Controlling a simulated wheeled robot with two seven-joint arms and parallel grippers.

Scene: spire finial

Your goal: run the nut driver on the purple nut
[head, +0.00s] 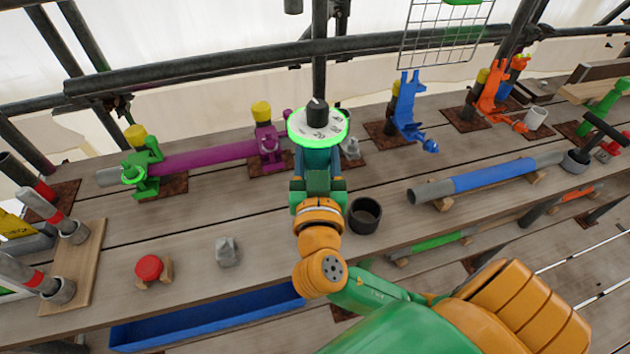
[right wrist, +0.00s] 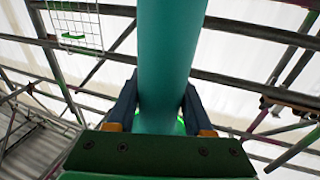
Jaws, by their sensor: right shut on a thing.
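My right gripper (head: 318,172) is shut on an upright teal-bodied tool (head: 318,158), which seems to be the nut driver. The tool has a pale, green-rimmed dial (head: 303,124) and a dark knob on top. Its teal shaft (right wrist: 172,60) stands between my fingers in the right wrist view. Left of the tool is a purple coupler (head: 268,147) with a yellow cap at the end of a purple tube (head: 208,157). A small purple piece (head: 287,114), possibly the nut, shows at the dial's left edge. The tool's lower end and any contact with the nut are hidden. My left gripper is not in view.
A green coupler (head: 142,165) holds the purple tube's left end. Blue (head: 407,108) and orange (head: 492,95) couplers stand to the right. A dark cup (head: 365,214) sits close to my right wrist. A grey block (head: 228,251) and a red cap (head: 149,268) lie front left.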

